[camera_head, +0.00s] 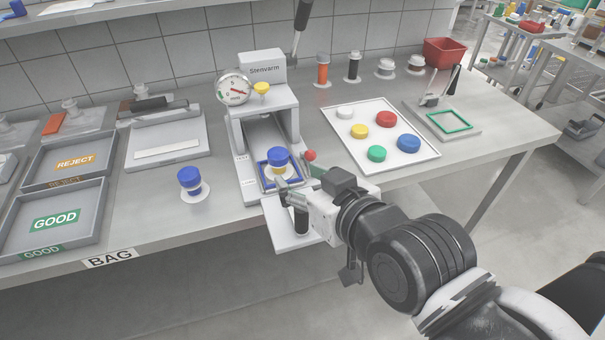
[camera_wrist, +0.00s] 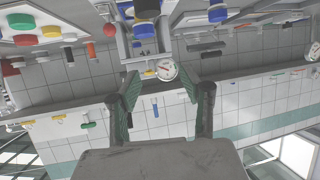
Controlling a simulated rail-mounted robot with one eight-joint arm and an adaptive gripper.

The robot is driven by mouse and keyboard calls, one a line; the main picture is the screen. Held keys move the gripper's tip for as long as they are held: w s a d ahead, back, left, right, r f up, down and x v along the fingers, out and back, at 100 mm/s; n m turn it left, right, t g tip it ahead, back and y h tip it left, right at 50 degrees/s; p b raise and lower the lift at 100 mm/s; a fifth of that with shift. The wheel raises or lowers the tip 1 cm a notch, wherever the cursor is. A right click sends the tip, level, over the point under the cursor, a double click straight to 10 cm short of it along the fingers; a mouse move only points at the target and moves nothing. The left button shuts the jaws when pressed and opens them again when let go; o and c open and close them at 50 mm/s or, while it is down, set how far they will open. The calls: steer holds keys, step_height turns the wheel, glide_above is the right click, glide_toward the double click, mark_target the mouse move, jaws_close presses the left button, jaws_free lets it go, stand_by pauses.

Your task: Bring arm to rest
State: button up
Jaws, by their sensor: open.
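My gripper (camera_head: 297,190) is at the front of the Stenvarm machine (camera_head: 262,68), at the table's front edge. In the wrist view, which looks upside down, my gripper (camera_wrist: 160,82) has its two green-padded fingers spread, with nothing between them. The rest of my arm reaches in from the lower right.
A blue piece (camera_head: 189,180) stands on the table left of the machine. A white tray (camera_head: 345,143) with several coloured caps lies to the right, beside a green frame (camera_head: 449,121). GOOD (camera_head: 92,222) and REJECT (camera_head: 105,143) trays are at left. The floor in front is clear.

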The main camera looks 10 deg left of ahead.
steer(key=shift+r, duration=0.35)
stand_by(0.3)
steer(key=d+f+m+g+h, duration=0.1)
steer(key=d+m+h, duration=0.3)
steer(key=d, duration=0.9)
steer(key=d+f+m+g+h, duration=0.2)
steer(key=d+f+m+h, duration=0.1)
steer(key=d, duration=1.1)
steer(key=shift+d+f+m+h, duration=0.2)
steer(key=shift+f+m+h, duration=0.25)
steer(key=shift+h, duration=0.45)
